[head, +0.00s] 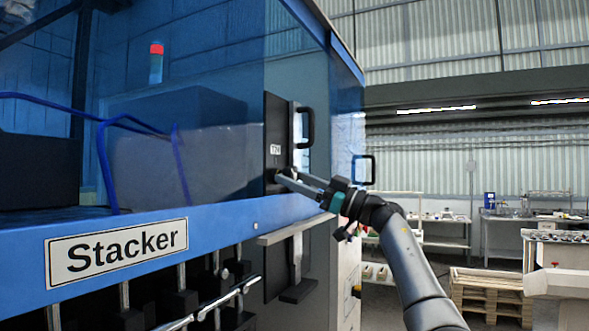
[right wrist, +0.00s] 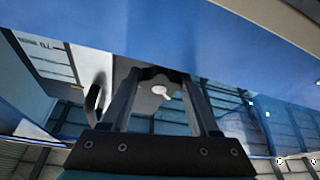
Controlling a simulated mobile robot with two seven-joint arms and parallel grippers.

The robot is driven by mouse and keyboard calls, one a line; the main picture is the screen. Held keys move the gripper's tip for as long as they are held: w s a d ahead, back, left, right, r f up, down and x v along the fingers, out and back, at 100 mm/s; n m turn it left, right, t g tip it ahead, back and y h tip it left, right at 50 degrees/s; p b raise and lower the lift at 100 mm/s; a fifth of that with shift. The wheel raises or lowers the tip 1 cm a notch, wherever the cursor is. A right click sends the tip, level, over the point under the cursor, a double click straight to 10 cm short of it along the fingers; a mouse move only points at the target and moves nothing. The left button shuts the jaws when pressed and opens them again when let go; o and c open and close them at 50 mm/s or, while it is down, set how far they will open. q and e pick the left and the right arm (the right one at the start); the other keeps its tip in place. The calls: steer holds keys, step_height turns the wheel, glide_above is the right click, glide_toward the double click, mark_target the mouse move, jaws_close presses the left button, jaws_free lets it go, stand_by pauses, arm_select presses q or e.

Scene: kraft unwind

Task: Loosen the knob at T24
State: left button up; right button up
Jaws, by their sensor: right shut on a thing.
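The black panel (head: 275,112) on the Stacker machine bears a small white label (head: 276,149) that seems to read T24. My right gripper (head: 284,177) reaches to the panel just below this label. Its jaws are shut on the knob there, which the fingers mostly hide in the head view. In the right wrist view, the dark lobed knob (right wrist: 152,73) sits between the two fingertips (right wrist: 162,80). A pale round-ended piece (right wrist: 160,90) shows between the fingers. The knob's exact turn cannot be told. My left gripper is not in view.
A black door handle (head: 308,128) is just above and right of my fingers, and another (head: 371,169) is farther right. A grey ledge (head: 295,230) juts out below. The blue Stacker frame (head: 225,222) runs along the left. Pallets (head: 487,292) and benches stand behind on the right.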

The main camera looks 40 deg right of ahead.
stand_by(0.4)
steer(key=o, duration=1.4)
steer(key=shift+b+v, duration=3.35)
steer(key=shift+v, duration=4.25)
steer(key=shift+c, duration=0.2)
